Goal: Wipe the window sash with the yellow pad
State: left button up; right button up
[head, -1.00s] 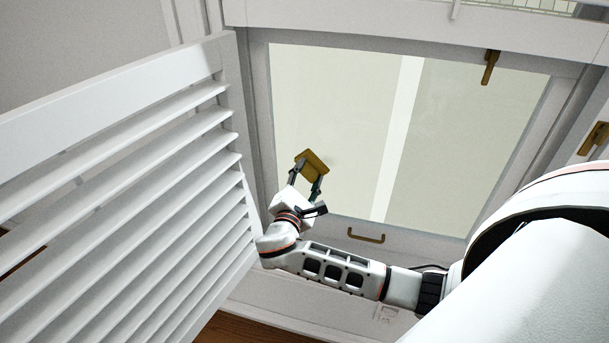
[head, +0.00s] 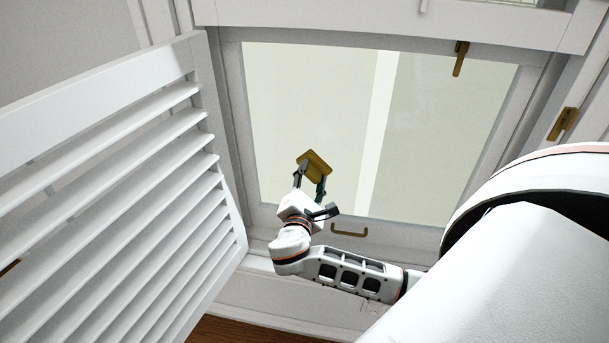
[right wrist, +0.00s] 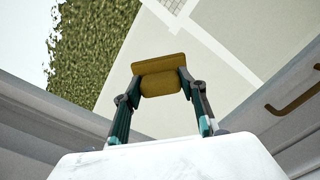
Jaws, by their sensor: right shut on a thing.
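The yellow pad (head: 317,163) is a flat mustard-coloured block in front of the lower left part of the window sash glass (head: 440,130). My right gripper (head: 310,177) is shut on the pad, one finger at each side. In the right wrist view the pad (right wrist: 160,77) sits across both fingertips, with the pane behind it. I cannot tell whether the pad touches the glass. The sash has a pale frame with a brass handle (head: 349,231) on its bottom rail. My left gripper is not in view.
A white louvered shutter (head: 120,190) stands open at the left, close beside my right wrist. Brass latches are at the top of the sash (head: 460,58) and on the right frame (head: 563,124). Wooden floor (head: 250,331) shows below.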

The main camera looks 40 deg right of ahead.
jog(key=shift+s+d, duration=0.15)
jog(key=shift+d, duration=0.05)
jog(key=shift+a, duration=0.1)
jog(key=shift+w+a+b, duration=0.4)
jog(key=shift+w+a, duration=0.85)
jog(key=shift+w, duration=0.3)
jog(key=shift+w+a+b, duration=0.35)
jog(key=shift+w+a, duration=0.9)
jog(key=shift+w, duration=0.3)
jog(key=shift+r, duration=0.1)
jog(key=shift+a, duration=0.1)
jog(key=shift+p+v, duration=0.75)
jog(key=shift+v, duration=2.15)
jog(key=shift+s, duration=0.15)
jog(key=shift+v, duration=1.4)
